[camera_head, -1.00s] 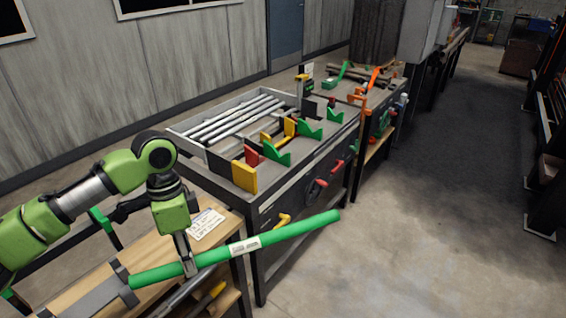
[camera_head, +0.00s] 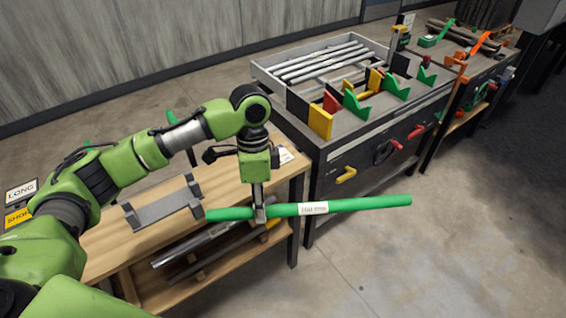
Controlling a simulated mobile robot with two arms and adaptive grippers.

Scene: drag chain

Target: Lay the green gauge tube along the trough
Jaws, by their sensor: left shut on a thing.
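The green gauge tube (camera_head: 365,204) has a white label and lies roughly level across the view. My left gripper (camera_head: 260,212) points down and is shut on the tube, left of its middle. The tube's left end is near the grey trough; its right part reaches out over open floor past the workbench. A grey trough (camera_head: 166,207) with raised end brackets sits on the wooden bench, to the left of the tube. No tube lies in it. My right gripper is not in view.
The wooden bench (camera_head: 105,238) has a lower shelf with grey tubes (camera_head: 190,245). Behind it stands a grey workbench (camera_head: 345,150) with yellow, red and green brackets and a tray (camera_head: 268,80) of pale tubes. Signs (camera_head: 20,190) show at the left edge. The floor at right is clear.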

